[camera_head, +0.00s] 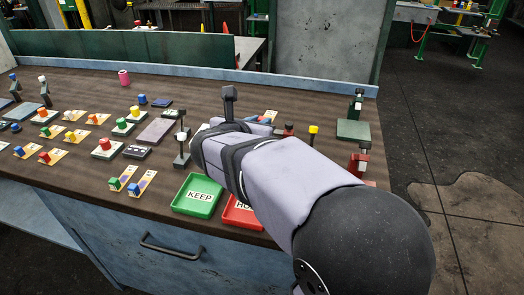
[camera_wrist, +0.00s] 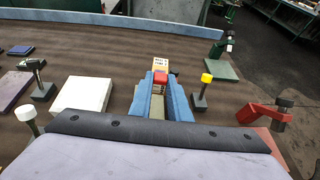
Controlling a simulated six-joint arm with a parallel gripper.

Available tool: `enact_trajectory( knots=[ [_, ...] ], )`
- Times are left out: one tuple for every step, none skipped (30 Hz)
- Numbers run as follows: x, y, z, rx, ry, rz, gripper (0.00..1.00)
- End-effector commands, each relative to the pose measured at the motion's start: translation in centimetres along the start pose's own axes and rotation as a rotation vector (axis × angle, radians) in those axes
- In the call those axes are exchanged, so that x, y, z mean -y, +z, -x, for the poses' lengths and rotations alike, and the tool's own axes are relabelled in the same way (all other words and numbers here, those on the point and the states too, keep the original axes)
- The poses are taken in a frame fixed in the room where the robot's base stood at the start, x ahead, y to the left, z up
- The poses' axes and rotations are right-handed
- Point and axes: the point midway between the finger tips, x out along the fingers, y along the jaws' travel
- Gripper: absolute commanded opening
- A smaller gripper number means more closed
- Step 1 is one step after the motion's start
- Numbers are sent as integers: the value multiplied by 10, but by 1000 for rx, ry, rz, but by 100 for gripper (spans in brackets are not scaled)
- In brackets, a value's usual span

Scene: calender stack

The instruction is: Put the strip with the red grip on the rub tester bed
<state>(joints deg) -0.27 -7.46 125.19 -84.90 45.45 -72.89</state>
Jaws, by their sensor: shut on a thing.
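In the wrist view, my gripper (camera_wrist: 162,90) is shut on the red grip (camera_wrist: 160,77) of a cream strip (camera_wrist: 162,65) with dark marks at its far end. The blue fingers stand on either side of the grip. The fingers hide the strip's near part, and I cannot tell how far above the table it is. In the head view, my arm mostly hides the gripper. I cannot tell for sure which device is the rub tester; a green device with a flat bed (camera_head: 352,130) stands at the table's right end, also in the wrist view (camera_wrist: 222,68), apart from my gripper.
A yellow-capped post (camera_wrist: 205,85) stands just right of my gripper, and a red clamp (camera_wrist: 262,112) is farther right. A white pad (camera_wrist: 80,93) and a black-topped post (camera_wrist: 38,75) are left. A green KEEP tray (camera_head: 198,195) and a red tray (camera_head: 236,216) lie in front.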

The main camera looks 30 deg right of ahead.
Motion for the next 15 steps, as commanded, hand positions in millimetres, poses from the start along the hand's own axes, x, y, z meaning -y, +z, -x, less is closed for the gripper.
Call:
enact_trajectory(
  knots=[
    [-2,-1,0,0,25,10,0],
    [-4,-1,0,1,40,16,0],
    [-6,-2,0,1,54,22,0],
    [-7,-2,0,0,64,26,0],
    [-8,-3,0,0,71,29,0],
    [-8,-3,0,1,77,32,0],
    [-8,-3,0,1,81,34,0],
    [-8,-3,0,1,83,35,0],
    [-8,-3,0,1,85,35,0],
    [-8,-3,0,0,86,36,0],
    [-8,-4,0,0,86,36,0],
    [-8,-7,-2,0,85,36,0],
    [-8,-10,-3,-1,85,36,0],
    [-8,-13,-4,-1,84,36,0],
    [-8,-18,-6,-1,84,38,0]
  ],
)
